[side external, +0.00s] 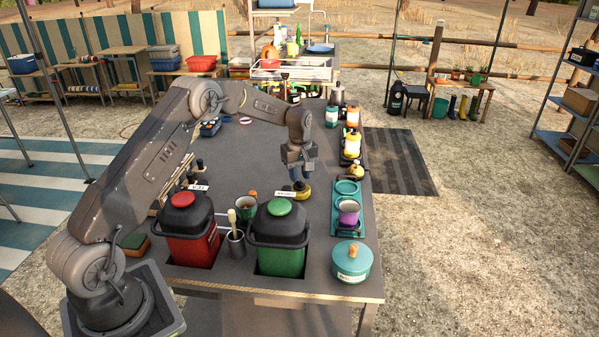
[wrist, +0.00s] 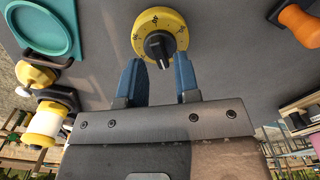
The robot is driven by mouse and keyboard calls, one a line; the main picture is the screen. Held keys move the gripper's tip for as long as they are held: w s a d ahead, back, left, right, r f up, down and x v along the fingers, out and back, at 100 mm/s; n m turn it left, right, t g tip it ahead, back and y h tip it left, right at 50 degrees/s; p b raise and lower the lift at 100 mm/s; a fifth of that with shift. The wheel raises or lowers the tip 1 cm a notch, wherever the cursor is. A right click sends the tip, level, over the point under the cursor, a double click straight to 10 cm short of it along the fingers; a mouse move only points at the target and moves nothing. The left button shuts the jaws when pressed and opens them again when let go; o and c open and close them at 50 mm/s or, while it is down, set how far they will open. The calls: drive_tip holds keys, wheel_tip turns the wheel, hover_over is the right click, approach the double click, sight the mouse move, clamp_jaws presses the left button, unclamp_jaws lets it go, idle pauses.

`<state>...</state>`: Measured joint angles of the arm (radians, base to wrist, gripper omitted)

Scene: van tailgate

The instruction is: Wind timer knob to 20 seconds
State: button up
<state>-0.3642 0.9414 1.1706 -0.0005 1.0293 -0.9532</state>
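The timer (wrist: 160,30) is a round yellow disc with dark marks around its face and a black knob (wrist: 159,47) at its centre. In the side external view the timer (side external: 301,192) sits on the grey table behind the green-lidded bin. My gripper (wrist: 158,72) points down at it with two blue fingers apart, one on each side of the knob's lower end in the wrist view. Clear gaps show between the fingers and the knob, so the gripper is open and empty. In the side external view my gripper (side external: 300,180) is directly above the timer.
A red bin (side external: 192,245) and a green bin (side external: 281,250) stand at the table's front. A teal tray (side external: 347,222) with a purple cup and a teal pot (side external: 351,262) are at the right. An orange-handled object (wrist: 299,25) lies near the timer. The table's middle is clear.

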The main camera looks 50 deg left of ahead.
drive_tip(key=shift+f, duration=1.2)
idle(0.4)
drive_tip(key=c, duration=0.4)
drive_tip(key=shift+c, duration=0.2)
